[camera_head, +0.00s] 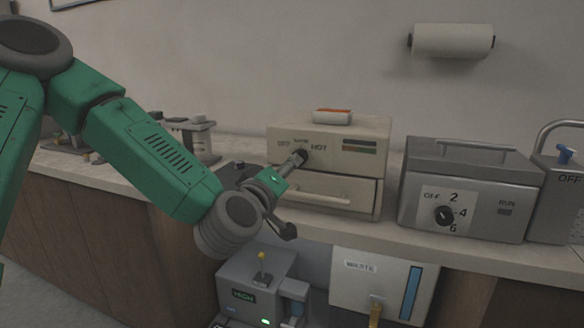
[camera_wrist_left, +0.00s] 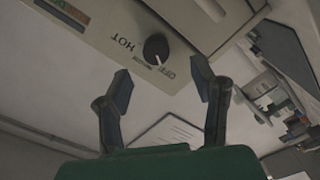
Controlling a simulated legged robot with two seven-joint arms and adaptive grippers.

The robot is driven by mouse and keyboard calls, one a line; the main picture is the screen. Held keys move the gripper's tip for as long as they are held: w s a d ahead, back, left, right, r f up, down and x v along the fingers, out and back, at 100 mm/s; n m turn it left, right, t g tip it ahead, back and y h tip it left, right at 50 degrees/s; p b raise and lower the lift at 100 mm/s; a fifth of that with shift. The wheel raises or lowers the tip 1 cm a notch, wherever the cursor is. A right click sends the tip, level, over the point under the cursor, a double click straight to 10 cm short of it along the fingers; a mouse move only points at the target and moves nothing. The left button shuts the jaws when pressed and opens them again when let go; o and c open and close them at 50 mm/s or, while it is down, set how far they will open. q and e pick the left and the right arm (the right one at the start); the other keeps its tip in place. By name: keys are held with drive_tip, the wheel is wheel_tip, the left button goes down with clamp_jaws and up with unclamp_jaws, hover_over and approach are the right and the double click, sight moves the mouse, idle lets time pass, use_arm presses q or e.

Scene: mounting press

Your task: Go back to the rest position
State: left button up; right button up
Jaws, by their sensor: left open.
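My left arm comes in from the left in the head view, with its gripper (camera_head: 294,192) in front of a beige mounting press (camera_head: 365,133). The gripper is open and empty. In the wrist view, the two fingers of the gripper (camera_wrist_left: 161,82) stand apart, with the press's black knob (camera_wrist_left: 157,48) visible beyond the gap between them. The knob sits among the labels OFF and HOT, and its white mark points downward in that view. In the head view a finger partly covers the knob area. My right gripper is not in view.
A grey box with a numbered dial (camera_head: 468,190) stands to the right on the counter (camera_head: 480,259). A grey unit marked HIGH (camera_head: 245,285) and a white WASTE bin (camera_head: 350,288) are below the counter edge. A microscope-like device (camera_head: 195,135) stands behind my arm.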

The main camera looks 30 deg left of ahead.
use_arm(q)
drive_tip(key=shift+s, duration=0.3)
drive_tip(key=s+d+f+m+g+h+p, duration=0.1)
drive_tip(key=s+d+f+m+g+h, duration=0.25)
drive_tip(key=f, duration=0.85)
drive_tip(key=s+d+f+m+g+h+p, duration=0.15)
drive_tip(key=s+d+f+m+g, duration=0.3)
drive_tip(key=f, duration=0.65)
drive_tip(key=s+f+m+g, duration=0.2)
drive_tip(key=s+f+g, duration=0.2)
drive_tip(key=s+f, duration=0.4)
drive_tip(key=s+f+m+g, duration=0.3)
drive_tip(key=s+f, duration=0.5)
drive_tip(key=s, duration=0.8)
drive_tip(key=shift+a+f+m+g+y+p, duration=0.2)
drive_tip(key=shift+f+m+g+y+p, duration=0.15)
drive_tip(key=shift+g, duration=0.55)
drive_tip(key=shift+w+r, duration=0.1)
drive_tip(key=shift+w, duration=0.05)
